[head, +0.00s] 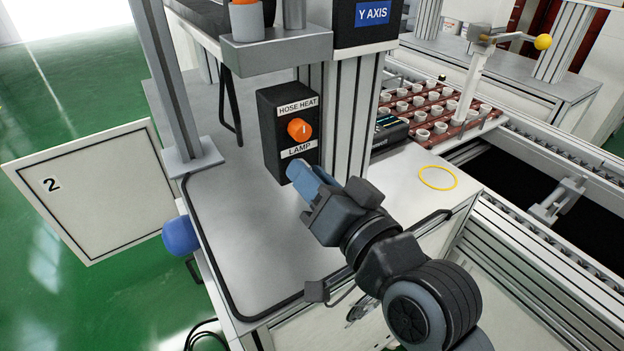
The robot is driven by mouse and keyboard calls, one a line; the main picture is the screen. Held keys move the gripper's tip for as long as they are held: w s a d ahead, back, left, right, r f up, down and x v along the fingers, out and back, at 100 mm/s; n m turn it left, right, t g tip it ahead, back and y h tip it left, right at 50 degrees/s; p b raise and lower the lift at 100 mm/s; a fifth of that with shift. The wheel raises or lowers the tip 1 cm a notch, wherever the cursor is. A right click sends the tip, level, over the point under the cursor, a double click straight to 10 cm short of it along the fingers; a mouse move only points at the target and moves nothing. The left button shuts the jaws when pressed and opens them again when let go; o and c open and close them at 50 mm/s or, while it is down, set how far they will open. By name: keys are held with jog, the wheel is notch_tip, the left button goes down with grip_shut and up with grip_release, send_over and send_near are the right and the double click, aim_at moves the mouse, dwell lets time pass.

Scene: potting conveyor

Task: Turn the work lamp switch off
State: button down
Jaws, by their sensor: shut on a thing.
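A black switch box (270,135) stands on the grey bench against a metal post. Its upper label reads HOSE HEAT, with an orange knob (299,129) below it. Its lower label (299,149) reads LAMP. My gripper (295,171) reaches in from the lower right, its blue-grey fingertips at the box face just under the LAMP label. The fingers are shut on the lamp switch there. The switch itself is hidden behind the fingers, so its position cannot be seen.
A grey bench top (245,235) lies left of my arm. A yellow ring (437,178) lies to the right. A red tray (455,122) of white pots stands by the conveyor (590,165). A panel marked 2 (95,195) and a blue knob (181,235) are at left.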

jog(key=n+b, duration=0.4)
jog(key=n, duration=0.6)
jog(key=shift+b, duration=0.3)
jog(key=shift+n, duration=0.3)
jog(key=c, duration=0.9)
grip_release()
jog(key=shift+s, duration=0.1)
jog(key=v, duration=0.7)
jog(key=shift+s+d+b, duration=0.2)
jog(key=shift+s+b, duration=0.1)
jog(key=shift+b, duration=0.1)
